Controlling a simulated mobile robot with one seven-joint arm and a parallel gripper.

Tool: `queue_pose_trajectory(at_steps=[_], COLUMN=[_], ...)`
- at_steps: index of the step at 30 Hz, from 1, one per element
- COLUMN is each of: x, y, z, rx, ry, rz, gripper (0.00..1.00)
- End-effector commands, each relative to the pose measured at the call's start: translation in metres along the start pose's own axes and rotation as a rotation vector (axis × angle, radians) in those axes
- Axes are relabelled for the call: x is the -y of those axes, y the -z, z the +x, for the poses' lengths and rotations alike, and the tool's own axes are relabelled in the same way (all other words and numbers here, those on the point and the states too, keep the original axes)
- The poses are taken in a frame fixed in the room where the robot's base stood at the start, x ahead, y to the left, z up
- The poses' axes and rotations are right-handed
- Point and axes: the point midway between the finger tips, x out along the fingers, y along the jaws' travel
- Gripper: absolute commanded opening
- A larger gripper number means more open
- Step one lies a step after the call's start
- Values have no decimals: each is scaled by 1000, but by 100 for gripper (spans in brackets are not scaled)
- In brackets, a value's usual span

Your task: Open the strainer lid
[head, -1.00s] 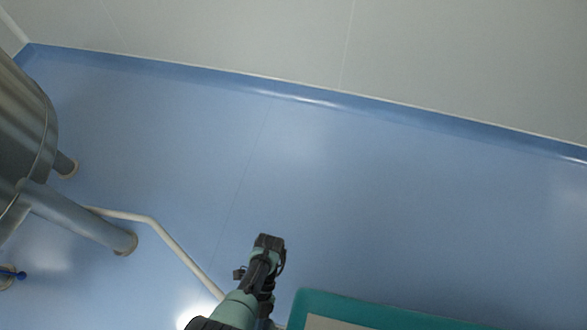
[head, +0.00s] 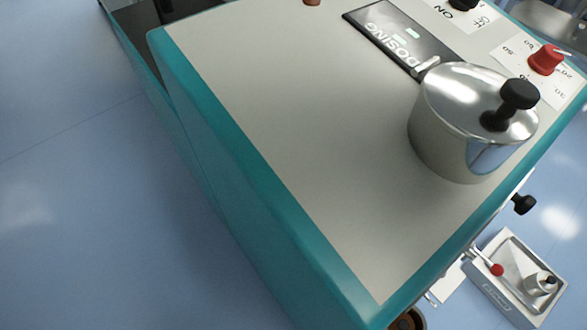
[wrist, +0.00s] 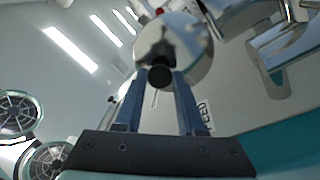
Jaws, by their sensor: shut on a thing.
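In the head view a shiny metal pot with a flat lid (head: 465,95) stands on the grey top of a teal machine. A black knob (head: 519,95) stands up from the lid, which looks closed. No gripper shows in the head view. In the wrist view my gripper (wrist: 160,76) has its two blue fingers shut on a round black knob (wrist: 160,74). A shiny round metal surface (wrist: 190,45) is just beyond the fingertips. I cannot tell for certain which knob of the head view this is.
The machine's top (head: 290,110) is mostly bare. A red knob (head: 547,59) and a black dosing panel (head: 400,38) are near the pot. Another black knob (head: 523,204) sticks out at the side. A small metal tray (head: 515,280) is lower right. Blue floor lies left.

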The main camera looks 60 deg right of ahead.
Motion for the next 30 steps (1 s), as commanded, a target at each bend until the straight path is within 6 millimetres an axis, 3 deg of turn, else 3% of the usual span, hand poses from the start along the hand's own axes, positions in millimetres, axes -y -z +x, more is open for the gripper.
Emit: queue_pose_trajectory(at_steps=[18,19,21,24,30], x=[2,2,2,2,1], y=[5,5,4,3,2], z=[0,0,0,0,1], rx=[-43,-43,-41,-38,-34], ry=[-18,-18,-20,-20,-21], rz=[10,10,9,7,5], gripper=[0,42,55,69,69])
